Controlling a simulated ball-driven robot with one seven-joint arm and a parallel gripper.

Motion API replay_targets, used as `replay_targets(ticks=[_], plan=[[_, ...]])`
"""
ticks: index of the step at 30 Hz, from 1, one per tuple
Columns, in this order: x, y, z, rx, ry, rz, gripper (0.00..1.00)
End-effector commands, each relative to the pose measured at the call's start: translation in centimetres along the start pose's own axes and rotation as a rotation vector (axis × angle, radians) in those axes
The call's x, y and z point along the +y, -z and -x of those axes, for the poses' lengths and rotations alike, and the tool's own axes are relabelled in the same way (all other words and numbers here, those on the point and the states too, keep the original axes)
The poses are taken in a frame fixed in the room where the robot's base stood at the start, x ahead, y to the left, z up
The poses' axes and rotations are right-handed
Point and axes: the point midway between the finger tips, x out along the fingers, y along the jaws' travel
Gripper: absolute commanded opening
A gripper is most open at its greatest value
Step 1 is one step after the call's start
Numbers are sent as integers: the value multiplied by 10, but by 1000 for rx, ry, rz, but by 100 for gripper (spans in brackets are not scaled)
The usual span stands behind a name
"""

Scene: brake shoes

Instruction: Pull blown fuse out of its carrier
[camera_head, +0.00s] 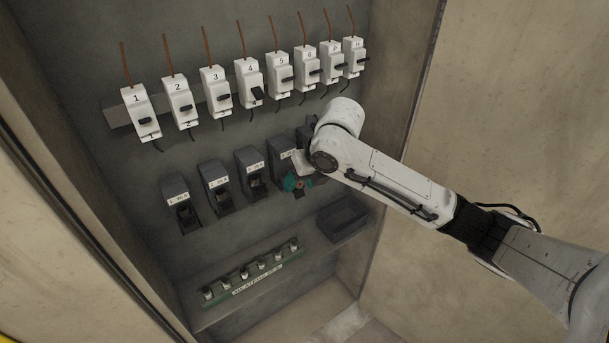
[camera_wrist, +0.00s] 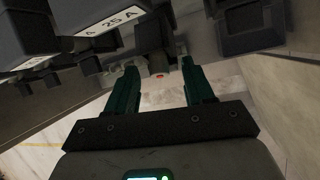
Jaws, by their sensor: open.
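Several dark fuse carriers stand in a row on the cabinet's back panel. The rightmost clearly visible carrier (camera_head: 281,158) is partly hidden by my arm. My gripper (camera_head: 297,183) has teal fingers and is at the lower front of this carrier. In the wrist view the fingers (camera_wrist: 160,72) are apart, with a small orange-red spot (camera_wrist: 159,75) between them on or near a dark part. This may be the end of the fuse; its body cannot be made out. A carrier labelled 25 A (camera_wrist: 110,20) is close at upper left.
Several numbered white breakers (camera_head: 181,101) line the panel above. Below, a green rack (camera_head: 236,297) holds several small fuses on a shelf. An open dark bin (camera_head: 343,219) sits right of the rack, below my gripper. The cabinet's side wall (camera_head: 385,110) is close on the right.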

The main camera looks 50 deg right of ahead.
Motion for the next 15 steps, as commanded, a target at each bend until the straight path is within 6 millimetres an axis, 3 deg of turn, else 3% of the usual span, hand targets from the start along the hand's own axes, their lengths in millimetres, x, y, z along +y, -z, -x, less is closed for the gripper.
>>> replay_targets(ticks=[6,15], plan=[[0,0,0,0,0,0,52],[1,0,0,0,-2,2,23]])
